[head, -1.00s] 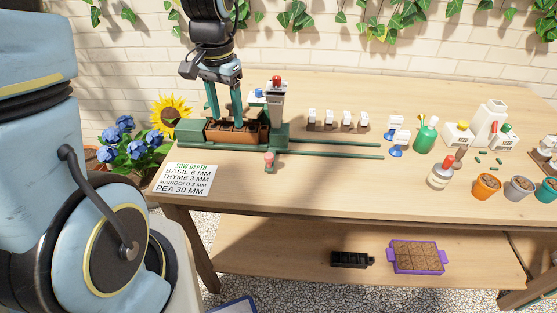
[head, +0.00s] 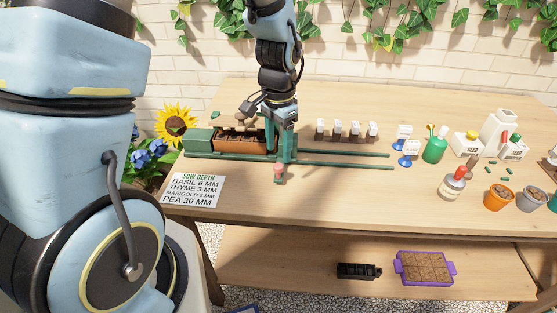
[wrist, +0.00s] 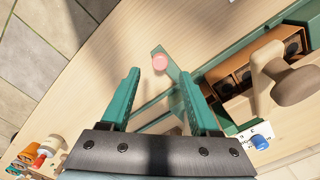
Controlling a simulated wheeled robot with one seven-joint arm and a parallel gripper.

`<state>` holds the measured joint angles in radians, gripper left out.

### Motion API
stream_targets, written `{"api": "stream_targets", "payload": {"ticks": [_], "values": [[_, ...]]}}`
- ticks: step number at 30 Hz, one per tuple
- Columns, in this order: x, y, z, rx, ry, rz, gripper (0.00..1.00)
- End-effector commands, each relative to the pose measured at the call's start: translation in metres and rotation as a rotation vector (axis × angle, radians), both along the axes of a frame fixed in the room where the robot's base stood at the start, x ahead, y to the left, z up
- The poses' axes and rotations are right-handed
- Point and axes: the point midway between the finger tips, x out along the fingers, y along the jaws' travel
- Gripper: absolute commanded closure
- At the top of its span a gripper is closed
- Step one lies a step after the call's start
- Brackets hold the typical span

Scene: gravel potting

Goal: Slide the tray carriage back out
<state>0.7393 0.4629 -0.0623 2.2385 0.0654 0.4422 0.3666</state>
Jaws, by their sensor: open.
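The brown tray (head: 236,141), with dark cells, sits at the left end of the green rails (head: 345,166), beside a green end block (head: 198,141). It also shows at the right of the wrist view (wrist: 238,78). A pink knob (head: 279,169) stands on a green arm at the front of the rails. My gripper (head: 283,158) is open and empty, pointing down just above and behind the knob. In the wrist view the knob (wrist: 160,62) lies ahead of the gap between the spread fingers (wrist: 158,76). My arm hides much of the dispenser tower.
A beige lever (head: 247,117) rises by the tray. Several small white-topped blocks (head: 346,131) stand behind the rails. A sow-depth card (head: 192,190) lies at front left. Bottles and pots stand to the right. The rails' right part is clear.

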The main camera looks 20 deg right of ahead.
Motion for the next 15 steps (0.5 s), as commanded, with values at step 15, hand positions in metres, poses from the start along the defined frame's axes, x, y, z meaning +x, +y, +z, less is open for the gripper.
{"api": "stream_targets", "payload": {"ticks": [15], "values": [[0.000,0.000,-0.053,0.000,-0.001,-0.001,0.38]]}}
